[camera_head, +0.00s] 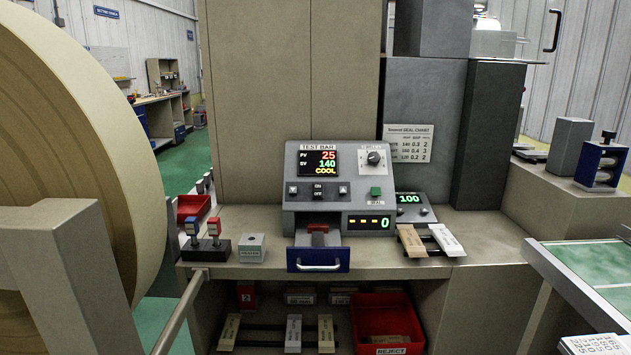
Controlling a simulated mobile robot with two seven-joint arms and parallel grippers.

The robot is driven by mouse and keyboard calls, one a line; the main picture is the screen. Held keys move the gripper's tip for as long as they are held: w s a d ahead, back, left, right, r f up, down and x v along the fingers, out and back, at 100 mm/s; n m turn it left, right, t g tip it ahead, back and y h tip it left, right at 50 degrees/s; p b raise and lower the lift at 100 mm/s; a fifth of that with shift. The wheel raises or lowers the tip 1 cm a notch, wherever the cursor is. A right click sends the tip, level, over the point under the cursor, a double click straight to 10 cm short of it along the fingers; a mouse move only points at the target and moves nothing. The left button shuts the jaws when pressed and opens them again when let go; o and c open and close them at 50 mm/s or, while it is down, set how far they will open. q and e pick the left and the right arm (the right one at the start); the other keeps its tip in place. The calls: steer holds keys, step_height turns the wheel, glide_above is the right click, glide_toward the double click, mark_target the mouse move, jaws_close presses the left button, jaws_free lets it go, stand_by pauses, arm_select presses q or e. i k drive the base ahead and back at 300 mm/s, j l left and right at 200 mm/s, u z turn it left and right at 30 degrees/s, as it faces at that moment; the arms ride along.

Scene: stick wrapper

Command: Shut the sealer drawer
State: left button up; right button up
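The sealer (341,176) is a grey console labelled TEST BAR on the bench, with a lit display reading 25, 140 and COOL. Its drawer (318,259), with a blue front and a pale handle, sticks out toward me from the lower left of the console. The open drawer shows a grey interior and a red-topped part (318,228) at its back. Neither of my grippers is in view.
A large roll (75,140) fills the left side. Stamps (202,232) and a grey block (252,247) stand left of the drawer. Labelled sticks (428,240) lie to its right. A red REJECT bin (386,320) is on the shelf below. Space directly before the drawer looks clear.

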mark_target(317, 248)
steer(key=i+u, duration=0.1)
steer(key=u, duration=0.85)
steer(key=i+l+u, duration=0.15)
steer(key=u, duration=0.3)
steer(key=l+z, duration=0.1)
steer(key=z, duration=0.25)
steer(key=i+j, duration=0.05)
